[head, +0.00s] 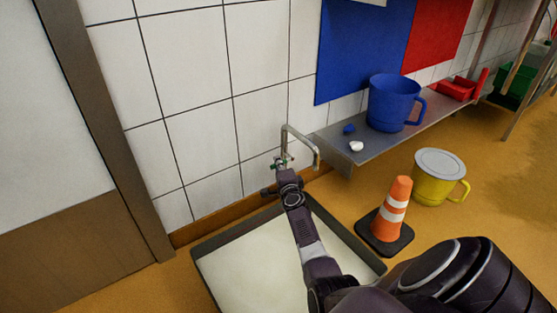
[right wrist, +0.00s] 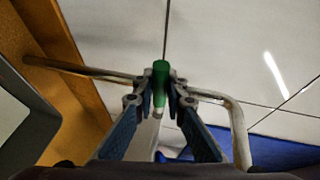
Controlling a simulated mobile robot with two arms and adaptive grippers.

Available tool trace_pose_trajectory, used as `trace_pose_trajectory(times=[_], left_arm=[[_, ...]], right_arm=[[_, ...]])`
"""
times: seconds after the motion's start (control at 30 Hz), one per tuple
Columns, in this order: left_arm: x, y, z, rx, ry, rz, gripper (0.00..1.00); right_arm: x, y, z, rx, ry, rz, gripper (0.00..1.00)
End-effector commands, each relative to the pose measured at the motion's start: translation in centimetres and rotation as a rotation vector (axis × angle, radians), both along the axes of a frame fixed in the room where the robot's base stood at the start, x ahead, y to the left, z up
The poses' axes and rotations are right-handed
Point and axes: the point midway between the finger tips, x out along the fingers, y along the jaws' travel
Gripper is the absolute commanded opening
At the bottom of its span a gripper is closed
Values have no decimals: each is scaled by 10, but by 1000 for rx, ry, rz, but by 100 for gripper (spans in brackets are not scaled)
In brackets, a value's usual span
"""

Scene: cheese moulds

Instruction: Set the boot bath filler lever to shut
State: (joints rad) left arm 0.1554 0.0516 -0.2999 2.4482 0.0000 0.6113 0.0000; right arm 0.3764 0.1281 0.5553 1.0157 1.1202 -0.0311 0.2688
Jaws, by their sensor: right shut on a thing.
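The green filler lever (right wrist: 160,80) shows between my fingertips in the right wrist view, and a bit of green shows at the filler in the head view. My right gripper (right wrist: 160,95) is shut on this lever; in the head view the gripper (head: 281,170) is at the wall, largely covering the lever and valve. The bent metal filler pipe (head: 303,138) rises just beyond the gripper and also shows in the right wrist view (right wrist: 238,125). The boot bath (head: 352,240), a dark-rimmed tray with a pale inside, lies below on the floor. My left gripper is not in view.
An orange cone (head: 397,200) stands right of the bath, with a yellow lidded jug (head: 437,178) behind it. A steel shelf (head: 362,152) on the wall holds a blue jug (head: 393,103) and small items. A door (head: 50,150) is at left.

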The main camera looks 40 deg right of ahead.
Motion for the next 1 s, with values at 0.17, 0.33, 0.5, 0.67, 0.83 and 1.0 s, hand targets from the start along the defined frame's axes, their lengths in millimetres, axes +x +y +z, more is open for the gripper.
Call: trace_pose_trajectory(times=[0.17, 0.33, 0.5, 0.67, 0.83, 1.0], left_arm=[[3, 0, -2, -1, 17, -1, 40], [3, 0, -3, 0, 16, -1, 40], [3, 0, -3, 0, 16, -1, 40], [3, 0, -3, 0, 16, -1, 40], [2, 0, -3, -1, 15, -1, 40], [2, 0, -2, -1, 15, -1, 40]], right_arm=[[0, 0, 1, 25, -3, -1, 0], [0, 0, 1, 25, -5, -1, 0], [0, 0, 1, 24, -4, -1, 20], [0, 0, 1, 23, -3, 0, 30], [0, 0, 1, 22, -3, 0, 30], [-2, 4, 3, 23, -7, 0, 30]])
